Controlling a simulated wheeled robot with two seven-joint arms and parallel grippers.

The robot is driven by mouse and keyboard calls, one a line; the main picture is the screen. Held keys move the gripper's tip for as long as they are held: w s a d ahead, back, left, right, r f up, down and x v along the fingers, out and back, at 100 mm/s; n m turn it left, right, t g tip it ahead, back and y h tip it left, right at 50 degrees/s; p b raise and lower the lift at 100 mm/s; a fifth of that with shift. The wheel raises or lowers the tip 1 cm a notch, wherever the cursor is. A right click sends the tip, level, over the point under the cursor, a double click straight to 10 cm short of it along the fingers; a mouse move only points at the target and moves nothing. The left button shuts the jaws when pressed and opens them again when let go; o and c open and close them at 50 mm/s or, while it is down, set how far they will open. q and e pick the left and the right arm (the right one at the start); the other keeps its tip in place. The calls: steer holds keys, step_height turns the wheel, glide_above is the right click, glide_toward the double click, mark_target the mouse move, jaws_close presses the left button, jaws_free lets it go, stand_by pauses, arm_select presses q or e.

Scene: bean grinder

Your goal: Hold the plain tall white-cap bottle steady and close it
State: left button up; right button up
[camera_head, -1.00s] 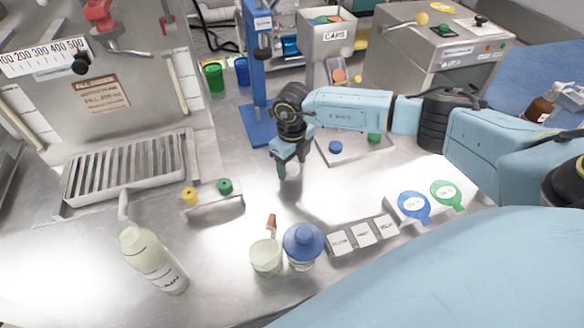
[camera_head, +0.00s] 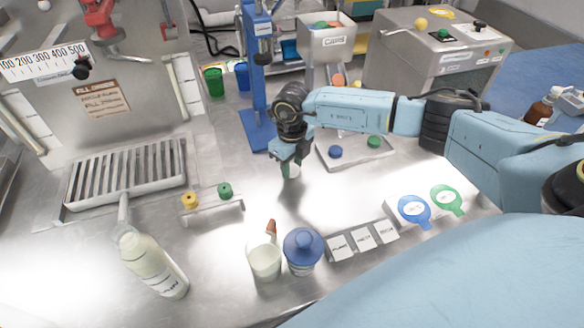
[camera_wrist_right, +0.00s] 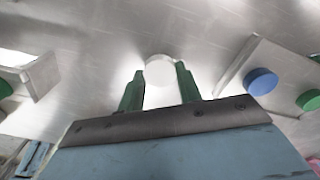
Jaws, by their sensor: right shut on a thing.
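My right gripper (camera_head: 290,168) points down at the middle of the steel bench and is shut on a small white thing (camera_head: 291,172). In the right wrist view, a round white top (camera_wrist_right: 160,71) sits between the two green fingers (camera_wrist_right: 158,88). It looks like a white cap or a white-capped bottle top. The fingers hide most of its side, so I cannot tell whether a bottle is under it or how tightly a cap sits. My left gripper is not in view.
A tray with blue and green caps (camera_head: 355,158) lies behind right. A small cap stand (camera_head: 212,206) is left. Bench around the gripper is clear.

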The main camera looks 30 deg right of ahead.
mark_target(292, 169)
step_height(292, 169, up, 9)
steer(key=shift+f, duration=0.15)
stand_by(0.4)
steer(key=s+a+r+n, duration=0.2)
steer(key=a+r+n, duration=0.2)
steer(key=n, duration=1.2)
steer(key=s+a+r+n, duration=0.3)
steer(key=a+n, duration=0.2)
steer(key=n, duration=1.1)
steer(key=shift+s+r+n, duration=0.3)
steer(key=shift+r+n, duration=0.05)
steer(key=shift+n, duration=0.05)
steer(key=shift+s, duration=0.1)
